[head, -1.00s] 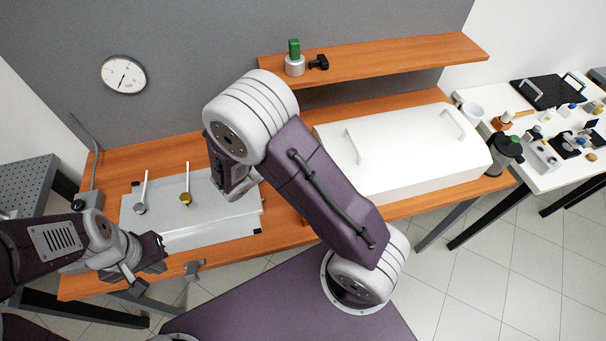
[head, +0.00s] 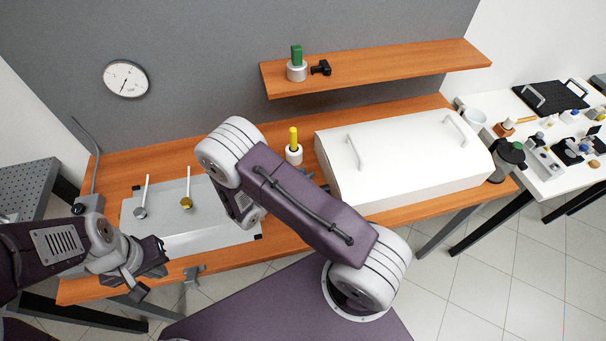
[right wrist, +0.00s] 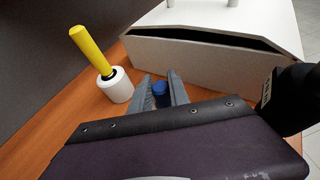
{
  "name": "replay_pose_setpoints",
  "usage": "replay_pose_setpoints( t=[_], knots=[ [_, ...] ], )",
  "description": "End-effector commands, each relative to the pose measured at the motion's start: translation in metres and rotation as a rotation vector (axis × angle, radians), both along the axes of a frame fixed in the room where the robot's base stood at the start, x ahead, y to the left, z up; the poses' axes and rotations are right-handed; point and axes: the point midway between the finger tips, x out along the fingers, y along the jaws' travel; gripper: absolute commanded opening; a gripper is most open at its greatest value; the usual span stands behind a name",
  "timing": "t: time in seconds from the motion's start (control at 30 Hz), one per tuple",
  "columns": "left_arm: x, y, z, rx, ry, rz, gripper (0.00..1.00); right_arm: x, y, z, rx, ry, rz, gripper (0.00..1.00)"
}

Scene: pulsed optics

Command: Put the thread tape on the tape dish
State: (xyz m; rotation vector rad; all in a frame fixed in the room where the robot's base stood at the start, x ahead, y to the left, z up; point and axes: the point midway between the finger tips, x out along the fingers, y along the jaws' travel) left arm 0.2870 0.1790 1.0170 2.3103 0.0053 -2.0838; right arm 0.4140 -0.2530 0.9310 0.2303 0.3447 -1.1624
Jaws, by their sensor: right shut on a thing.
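My right gripper (right wrist: 160,84) is shut on a small blue round thing (right wrist: 161,94), seen between its two grey fingers in the right wrist view. This may be the thread tape; only its blue top and side show. In the head view my own right arm hides most of this gripper and the blue thing. I cannot pick out the tape dish in either view. My left gripper (head: 155,263) hangs over the bench's front left corner, near the pale mat; whether its jaws are open is unclear.
A white holder (right wrist: 116,88) with a yellow-handled tool (right wrist: 91,50) stands left of my right gripper. A large white box (head: 400,165) with handles stands to the right. A shelf (head: 375,68) overhangs the back.

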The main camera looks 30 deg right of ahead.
Motion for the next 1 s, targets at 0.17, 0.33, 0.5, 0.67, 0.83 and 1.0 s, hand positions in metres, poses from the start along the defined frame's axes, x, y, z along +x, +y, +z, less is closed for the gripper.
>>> replay_pose_setpoints(
  t=[0.17, 0.33, 0.5, 0.67, 0.83, 1.0],
  knots=[
    [0.000, 0.000, -0.004, 0.000, 0.000, 0.000, 0.00, 0.000, 0.000, -0.004, 0.000, 0.000, 0.000, 0.27],
    [0.000, 0.000, -0.003, 0.000, 0.000, 0.000, 0.00, 0.000, 0.000, -0.003, 0.000, 0.000, 0.000, 0.44],
    [0.000, 0.000, -0.003, 0.000, 0.000, 0.000, 0.00, 0.000, 0.000, -0.003, 0.000, 0.000, 0.000, 0.44],
    [0.000, 0.000, -0.002, 0.000, 0.000, 0.000, 0.00, -0.002, 0.008, 0.003, 0.000, -0.001, 0.003, 0.44],
    [0.000, 0.000, -0.008, 0.000, 0.000, 0.000, 0.00, -0.015, 0.041, 0.016, 0.002, -0.003, 0.006, 0.44],
    [0.000, 0.000, -0.013, 0.000, 0.000, 0.000, 0.00, -0.030, 0.075, 0.032, 0.003, -0.003, 0.005, 0.44]
  ],
)
